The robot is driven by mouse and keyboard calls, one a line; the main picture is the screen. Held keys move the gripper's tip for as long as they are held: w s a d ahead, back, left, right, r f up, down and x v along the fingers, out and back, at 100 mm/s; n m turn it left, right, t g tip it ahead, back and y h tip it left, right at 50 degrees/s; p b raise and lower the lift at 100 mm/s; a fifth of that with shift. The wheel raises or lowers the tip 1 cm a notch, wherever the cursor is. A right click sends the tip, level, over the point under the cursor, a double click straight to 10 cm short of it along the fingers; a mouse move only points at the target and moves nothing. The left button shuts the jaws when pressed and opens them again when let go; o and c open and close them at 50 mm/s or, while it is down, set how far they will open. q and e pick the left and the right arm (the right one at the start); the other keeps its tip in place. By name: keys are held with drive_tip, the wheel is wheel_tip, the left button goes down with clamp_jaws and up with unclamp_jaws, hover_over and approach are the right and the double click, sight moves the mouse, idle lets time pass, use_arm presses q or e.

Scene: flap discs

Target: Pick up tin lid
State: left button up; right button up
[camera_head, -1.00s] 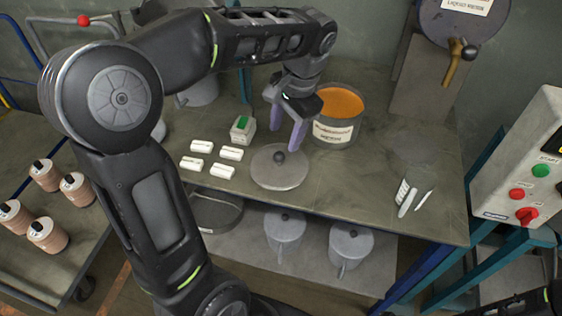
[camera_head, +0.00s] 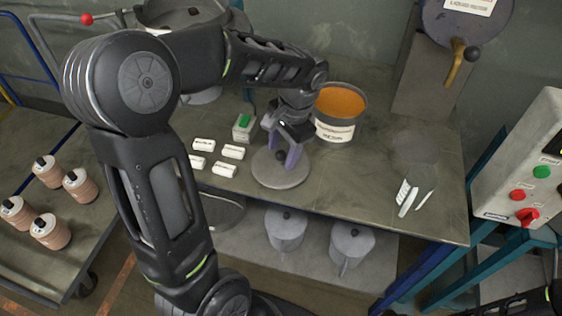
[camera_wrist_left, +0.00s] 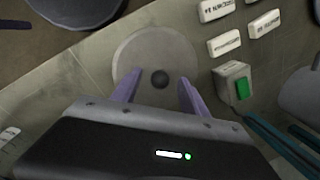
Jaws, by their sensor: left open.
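The tin lid (camera_head: 282,178) is a flat grey disc with a dark round knob (camera_wrist_left: 159,79) in its middle. It lies flat on the workbench near the front edge. My left gripper (camera_head: 283,158) is open, with its purple fingers pointing down over the lid. In the left wrist view the two fingertips (camera_wrist_left: 157,90) stand on either side of the knob, a little short of it. I cannot tell whether they touch the lid. My right gripper is not in view.
A tin of orange contents (camera_head: 340,110) stands behind the lid. Several white labelled blocks (camera_head: 225,169) and a box with a green button (camera_head: 244,127) lie to its left. White strips (camera_head: 408,198) lie at the right. Lidded pots (camera_head: 286,228) stand on the lower shelf.

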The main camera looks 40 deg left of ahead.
use_arm(q)
drive_tip(key=shift+f, duration=0.25)
idle(0.4)
clamp_jaws()
idle(0.4)
